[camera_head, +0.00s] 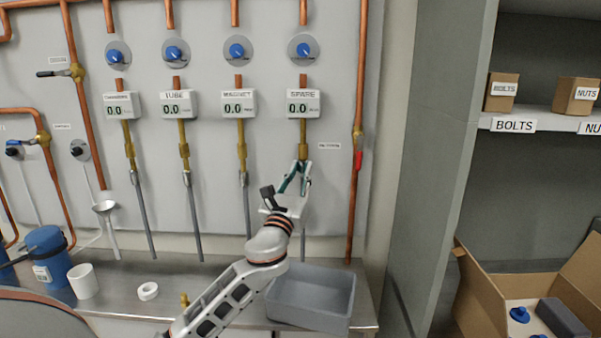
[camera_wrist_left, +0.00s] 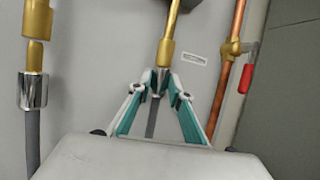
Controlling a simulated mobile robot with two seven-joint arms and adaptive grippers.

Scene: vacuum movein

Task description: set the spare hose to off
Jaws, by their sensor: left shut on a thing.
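The spare line carries a gauge labelled SPARE (camera_head: 303,104) that reads 0.0. A blue knob (camera_head: 303,50) on a round grey plate sits above it. A brass fitting (camera_head: 303,140) runs down from the gauge and also shows in the left wrist view (camera_wrist_left: 168,38). My left gripper (camera_head: 303,168) is shut around the top end of the grey spare hose (camera_wrist_left: 152,118), just under the brass. The fingertips (camera_wrist_left: 161,78) hide most of the coupling there. I cannot tell if the hose is seated in the fitting. My right gripper is not in view.
The neighbouring magnet hose (camera_head: 246,205) hangs close on the left. A copper pipe with a red-handled valve (camera_head: 358,158) runs on the right. A grey bin (camera_head: 312,297) stands on the metal bench below. A cabinet with a cardboard box (camera_head: 480,300) is at right.

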